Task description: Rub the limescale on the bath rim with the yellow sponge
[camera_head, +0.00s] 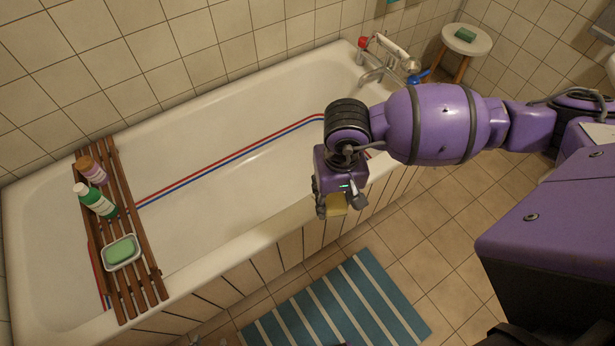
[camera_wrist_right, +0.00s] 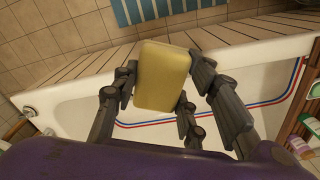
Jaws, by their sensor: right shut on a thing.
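The yellow sponge (camera_head: 336,204) is held in my right gripper (camera_head: 341,205), near the front rim of the bath. In the right wrist view the sponge (camera_wrist_right: 162,77) sits between the dark fingers of the right gripper (camera_wrist_right: 160,88), which are shut on it. The white bath rim (camera_head: 245,243) runs along the front of the tub and also shows in the wrist view (camera_wrist_right: 262,52). I cannot tell whether the sponge touches the rim. I cannot make out limescale in either view; the arm and sponge hide part of the rim. My left gripper is not in view.
A tap (camera_head: 377,75) stands at the far end. A striped mat (camera_head: 340,308) lies on the floor. A stool (camera_head: 466,40) stands beyond.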

